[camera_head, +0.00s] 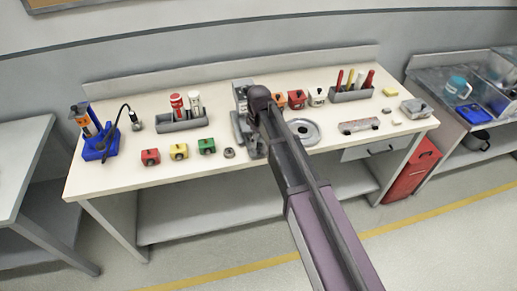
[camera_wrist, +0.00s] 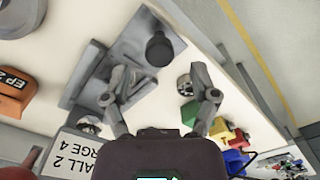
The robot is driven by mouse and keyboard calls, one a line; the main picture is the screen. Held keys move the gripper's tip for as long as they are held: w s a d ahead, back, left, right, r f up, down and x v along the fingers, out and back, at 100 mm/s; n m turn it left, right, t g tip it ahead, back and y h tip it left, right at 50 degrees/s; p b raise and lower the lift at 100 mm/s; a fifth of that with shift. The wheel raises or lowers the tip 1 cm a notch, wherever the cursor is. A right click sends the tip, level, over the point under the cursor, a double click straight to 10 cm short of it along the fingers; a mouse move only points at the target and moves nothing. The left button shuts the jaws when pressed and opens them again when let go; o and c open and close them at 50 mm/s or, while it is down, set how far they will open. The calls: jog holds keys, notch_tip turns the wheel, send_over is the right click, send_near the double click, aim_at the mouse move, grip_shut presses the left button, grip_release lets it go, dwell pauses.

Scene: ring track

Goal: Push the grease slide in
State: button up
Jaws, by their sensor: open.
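A grey metal fixture (camera_head: 239,103) stands near the middle of the workbench, partly hidden behind my arm. In the wrist view the grey fixture (camera_wrist: 112,62) lies ahead of my gripper and carries a round black knob (camera_wrist: 160,48). I cannot tell for sure which part of it is the grease slide. My gripper (camera_wrist: 163,90) is open, its two grey fingers spread with nothing seen held between them. The knob shows beyond the gap between the fingers; I cannot tell whether any finger touches the fixture.
Red (camera_head: 150,157), yellow (camera_head: 179,151) and green (camera_head: 207,146) blocks sit left of the fixture on the workbench (camera_head: 110,180). A round grey dish (camera_head: 304,131) is to its right. A labelled white card (camera_wrist: 85,152) shows in the wrist view.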

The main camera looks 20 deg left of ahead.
aim_at(259, 145)
jog(key=shift+f+b, duration=1.4)
jog(key=shift+f, duration=0.25)
